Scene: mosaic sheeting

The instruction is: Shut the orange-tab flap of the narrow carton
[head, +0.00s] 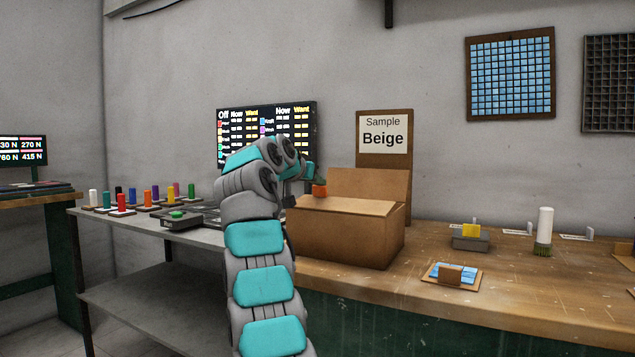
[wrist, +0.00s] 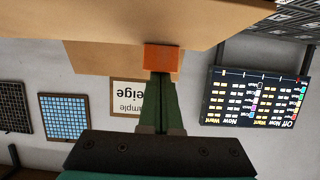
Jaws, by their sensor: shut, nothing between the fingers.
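The brown carton (head: 345,240) stands on the wooden bench; a brown flap (head: 372,184) stands up at its back, and its near top panel (head: 345,206) lies about flat. The orange tab (head: 320,191) is at the carton's upper left. My gripper (head: 317,179) is shut and empty, right at the tab. In the upside-down wrist view, the shut fingers (wrist: 161,80) reach the orange tab (wrist: 162,58), which sits on the edge of a tan cardboard panel (wrist: 150,18). They look in contact, but a small gap cannot be ruled out. My arm hides the carton's left side.
A "Sample Beige" sign board (head: 384,136) stands close behind the carton. To the right are a grey block with a yellow top (head: 470,237), a white-handled brush (head: 544,228) and a small blue tile holder (head: 451,274). A screen (head: 268,125) stands behind my arm.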

